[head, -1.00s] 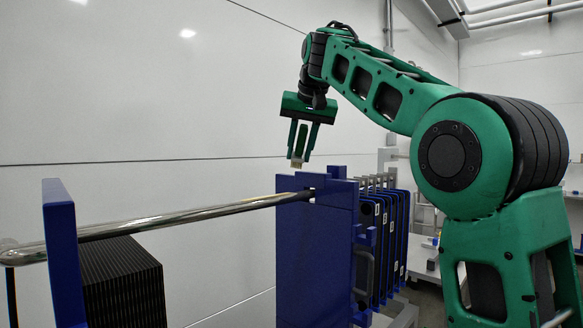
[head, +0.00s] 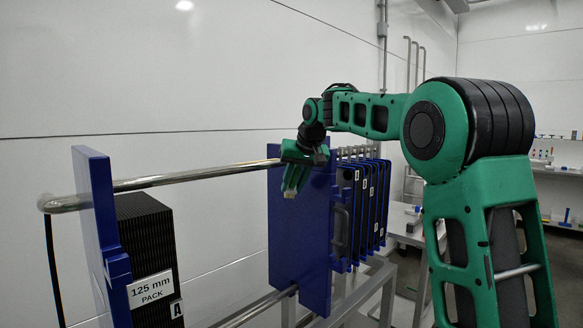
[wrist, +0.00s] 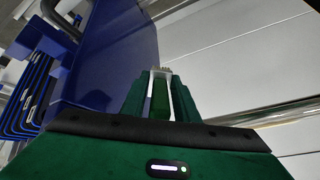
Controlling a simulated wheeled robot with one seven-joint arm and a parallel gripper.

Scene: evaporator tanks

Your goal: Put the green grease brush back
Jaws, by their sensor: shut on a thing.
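My gripper (head: 296,180) is in front of the blue plate in the head view, below the level of the steel bar. It is shut on the green grease brush (wrist: 160,98), which shows between the two green fingers in the wrist view. The brush's pale tip (head: 290,194) points down and away from the palm. The brush is clear of any surface, as far as I can tell. The place where the brush belongs cannot be made out in these views.
A blue end plate (head: 98,220) and a black plate pack (head: 148,240) stand at left. Blue-edged frames (head: 370,200) hang behind. Shelves (head: 560,190) with small items are at the far right.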

